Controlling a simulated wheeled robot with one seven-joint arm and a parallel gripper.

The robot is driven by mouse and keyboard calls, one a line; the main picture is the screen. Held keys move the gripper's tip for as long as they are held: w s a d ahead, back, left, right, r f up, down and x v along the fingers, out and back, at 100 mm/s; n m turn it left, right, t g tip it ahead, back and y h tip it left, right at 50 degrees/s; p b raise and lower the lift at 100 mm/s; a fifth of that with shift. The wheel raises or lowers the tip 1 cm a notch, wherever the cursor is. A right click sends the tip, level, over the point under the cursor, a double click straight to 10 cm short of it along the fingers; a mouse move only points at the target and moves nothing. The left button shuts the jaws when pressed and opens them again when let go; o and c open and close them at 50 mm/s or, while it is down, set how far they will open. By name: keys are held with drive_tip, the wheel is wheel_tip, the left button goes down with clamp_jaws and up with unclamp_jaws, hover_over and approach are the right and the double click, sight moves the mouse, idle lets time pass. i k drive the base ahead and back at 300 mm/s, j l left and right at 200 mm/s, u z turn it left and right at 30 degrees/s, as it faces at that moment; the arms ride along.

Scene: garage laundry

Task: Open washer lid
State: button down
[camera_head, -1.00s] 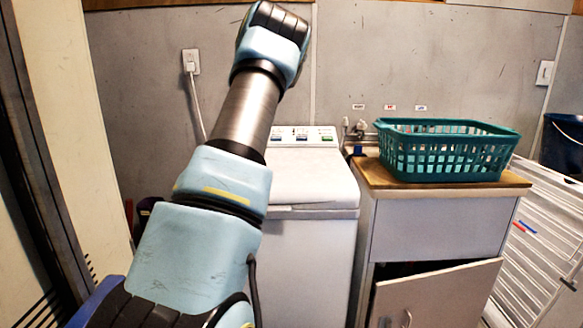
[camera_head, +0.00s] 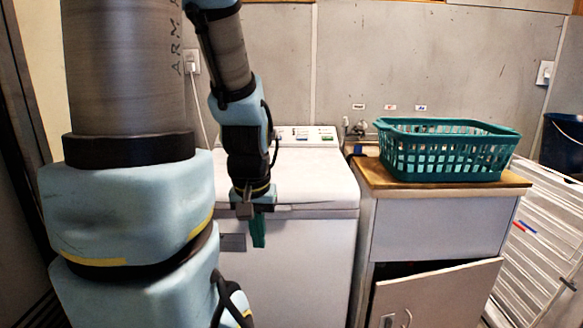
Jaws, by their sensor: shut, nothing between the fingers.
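The white top-loading washer (camera_head: 310,255) stands in the middle of the head view, against the wall. Its lid (camera_head: 310,180) lies flat and closed, with the control panel behind it. My gripper (camera_head: 258,240) points down at the lid's front edge, toward the left side of the washer. Its green fingers are shut with nothing between them, and hang in front of the washer's upper front face. I cannot tell whether they touch it. My arm hides the left part of the washer and lid.
A teal laundry basket (camera_head: 445,165) sits on the wooden-topped cabinet (camera_head: 410,235) to the right. The cabinet's door (camera_head: 430,295) hangs open toward me. A white slatted rack (camera_head: 540,240) and a dark blue bin (camera_head: 565,140) stand at the far right.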

sight(304, 177)
drive_tip(key=l+u, duration=0.5)
drive_tip(key=k+l+u, duration=0.1)
drive_tip(key=l+u, duration=0.2)
drive_tip(key=u, duration=0.15)
